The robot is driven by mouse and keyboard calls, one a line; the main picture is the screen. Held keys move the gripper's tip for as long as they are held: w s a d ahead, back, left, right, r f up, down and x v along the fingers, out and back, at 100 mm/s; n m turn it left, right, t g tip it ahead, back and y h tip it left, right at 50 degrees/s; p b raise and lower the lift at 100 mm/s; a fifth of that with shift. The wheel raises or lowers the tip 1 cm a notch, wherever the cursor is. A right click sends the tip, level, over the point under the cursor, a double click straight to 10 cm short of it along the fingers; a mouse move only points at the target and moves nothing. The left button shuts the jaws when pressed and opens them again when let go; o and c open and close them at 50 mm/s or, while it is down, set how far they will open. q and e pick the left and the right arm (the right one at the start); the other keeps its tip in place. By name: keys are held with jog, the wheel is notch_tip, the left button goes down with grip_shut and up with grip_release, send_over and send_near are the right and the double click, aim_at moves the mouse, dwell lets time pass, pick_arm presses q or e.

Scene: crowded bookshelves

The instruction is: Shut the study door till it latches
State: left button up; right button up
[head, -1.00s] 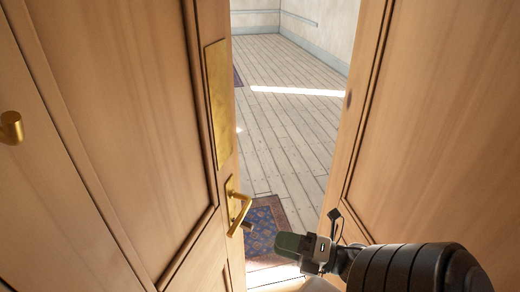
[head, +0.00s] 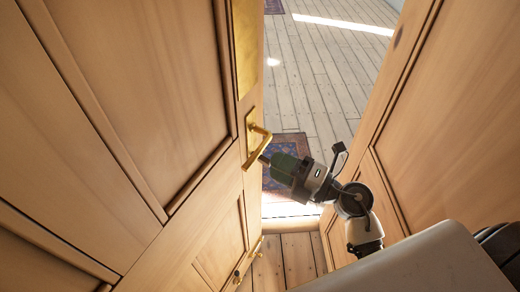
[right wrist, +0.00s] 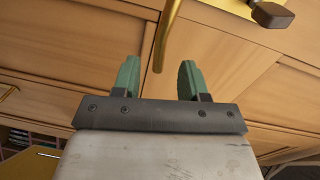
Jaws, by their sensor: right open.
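The wooden study door (head: 150,110) fills the left of the head view and stands ajar, with a gap to its right. Its gold lever handle (head: 257,150) is on the door's edge side. My right gripper (head: 275,162) is close beside the handle, its green fingers pointing at it. In the right wrist view, the open fingers (right wrist: 159,78) stand apart and the gold lever (right wrist: 167,35) reaches down between them in the picture. Whether it touches a finger cannot be told. The latch is not clearly visible. My left gripper is not in view.
A wooden panel (head: 450,110) stands close on the right, beside my right arm. Through the gap, a plank floor (head: 325,75) and a patterned rug (head: 287,148) show. A dark block (right wrist: 271,14) sits near the handle in the right wrist view.

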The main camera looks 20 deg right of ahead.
aim_at(256, 153)
jog(key=p+x, duration=0.1)
jog(key=x, duration=0.5)
jog(key=shift+w, duration=0.15)
jog(key=shift+c, duration=0.2)
grip_shut()
